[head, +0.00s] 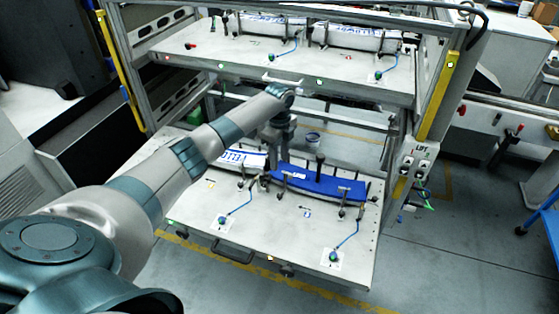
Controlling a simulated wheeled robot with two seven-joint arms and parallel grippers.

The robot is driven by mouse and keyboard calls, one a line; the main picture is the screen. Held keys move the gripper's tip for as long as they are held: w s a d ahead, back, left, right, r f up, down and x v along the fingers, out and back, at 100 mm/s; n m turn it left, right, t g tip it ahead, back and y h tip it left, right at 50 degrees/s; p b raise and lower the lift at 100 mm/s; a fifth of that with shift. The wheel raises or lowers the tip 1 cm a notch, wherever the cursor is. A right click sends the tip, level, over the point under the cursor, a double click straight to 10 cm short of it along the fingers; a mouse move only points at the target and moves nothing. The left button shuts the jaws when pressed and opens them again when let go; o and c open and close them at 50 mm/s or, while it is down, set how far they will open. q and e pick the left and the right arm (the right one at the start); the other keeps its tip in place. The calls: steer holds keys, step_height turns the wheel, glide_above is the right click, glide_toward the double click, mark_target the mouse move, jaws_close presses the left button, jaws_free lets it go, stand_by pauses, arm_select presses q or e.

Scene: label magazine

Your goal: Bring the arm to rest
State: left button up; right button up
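My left arm (190,155) reaches in from the left over the lower shelf. Its gripper (278,158) hangs down from the wrist, behind the left end of a blue curved part (330,186). The fingertips are small and dark here, so I cannot tell whether they are open or shut, or whether they touch anything. My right gripper is not in view.
The lower shelf (290,245) holds the blue part and a white labelled roll (232,157) among dark upright pegs. The upper shelf (230,57) carries white wrapped rolls (357,38). Metal posts with yellow strips (437,95) flank the rack. A lift control box (417,160) is at right.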

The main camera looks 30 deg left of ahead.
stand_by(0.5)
arm_select(q)
steer(key=s+d+f+n+t+h, duration=0.1)
steer(key=s+d+f+n, duration=0.1)
steer(key=s+d+f, duration=0.7)
steer(key=s+d+f+n, duration=0.3)
steer(key=s+d+f, duration=0.3)
steer(key=s+d, duration=0.55)
steer(key=s+d+n+t, duration=0.1)
steer(key=s+d+n, duration=0.3)
steer(key=s, duration=0.6)
steer(key=s+a+r+n+t, duration=0.1)
steer(key=s+a+r+n, duration=0.1)
steer(key=s+r+n, duration=0.35)
steer(key=s+a+r+n+t, duration=0.1)
steer(key=s+a+r+n, duration=0.1)
steer(key=s, duration=0.6)
step_height(320, 180, down, 37)
steer(key=s+g+b, duration=0.1)
steer(key=g+b, duration=0.1)
steer(key=b, duration=0.6)
steer(key=s+a+f+b, duration=0.1)
steer(key=s+f+b, duration=0.3)
steer(key=s+f, duration=0.5)
steer(key=s+a+f+g+y+b, duration=0.1)
steer(key=s+f+b, duration=0.2)
steer(key=s+f, duration=0.6)
step_height(320, 180, down, 7)
steer(key=shift+a+b, duration=0.35)
